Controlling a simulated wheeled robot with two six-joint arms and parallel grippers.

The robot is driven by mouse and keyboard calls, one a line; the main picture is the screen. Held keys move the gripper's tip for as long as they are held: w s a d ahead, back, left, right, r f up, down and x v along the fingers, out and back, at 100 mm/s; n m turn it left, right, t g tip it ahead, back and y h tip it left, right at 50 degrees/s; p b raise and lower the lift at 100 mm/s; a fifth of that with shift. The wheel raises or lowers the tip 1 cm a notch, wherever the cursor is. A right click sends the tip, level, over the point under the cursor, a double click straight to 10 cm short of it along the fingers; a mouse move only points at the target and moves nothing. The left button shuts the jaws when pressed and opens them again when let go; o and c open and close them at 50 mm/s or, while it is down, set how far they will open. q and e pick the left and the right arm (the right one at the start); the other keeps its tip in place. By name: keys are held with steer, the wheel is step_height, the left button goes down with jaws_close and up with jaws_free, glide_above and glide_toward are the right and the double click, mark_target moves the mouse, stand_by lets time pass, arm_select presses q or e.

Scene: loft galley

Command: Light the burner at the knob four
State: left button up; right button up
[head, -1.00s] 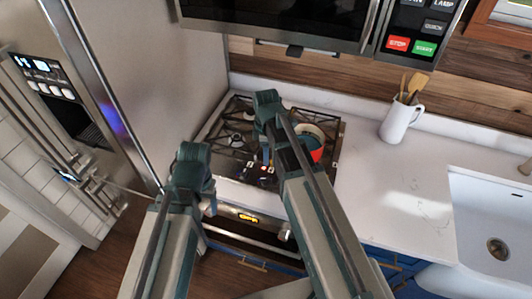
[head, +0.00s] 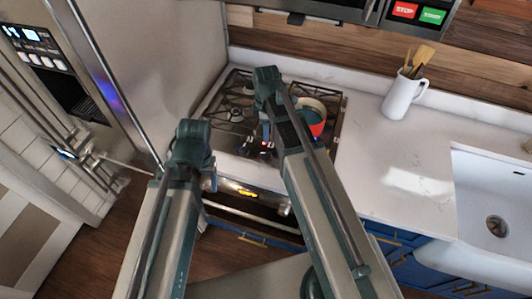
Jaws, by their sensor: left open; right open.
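The stove (head: 233,88) is a gas cooktop with black grates, set in the white counter. I cannot tell which is knob four. No flame shows on the visible burners. My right gripper (head: 268,143) is open and hangs down over the front of the stove, close to the knobs; contact cannot be told. My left gripper (head: 211,184) is open, lower and to the left, in front of the stove's front edge. Its fingers are small and partly hidden.
A white jug (head: 400,98) with wooden utensils and a sink (head: 490,190) are to the right. A tall steel fridge (head: 165,60) borders the stove's left.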

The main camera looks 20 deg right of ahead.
mark_target(266, 153)
step_height(266, 153, down, 12)
steer(key=b, duration=1)
steer(key=shift+r+b, duration=0.2)
steer(key=shift+b, duration=0.1)
jaws_close()
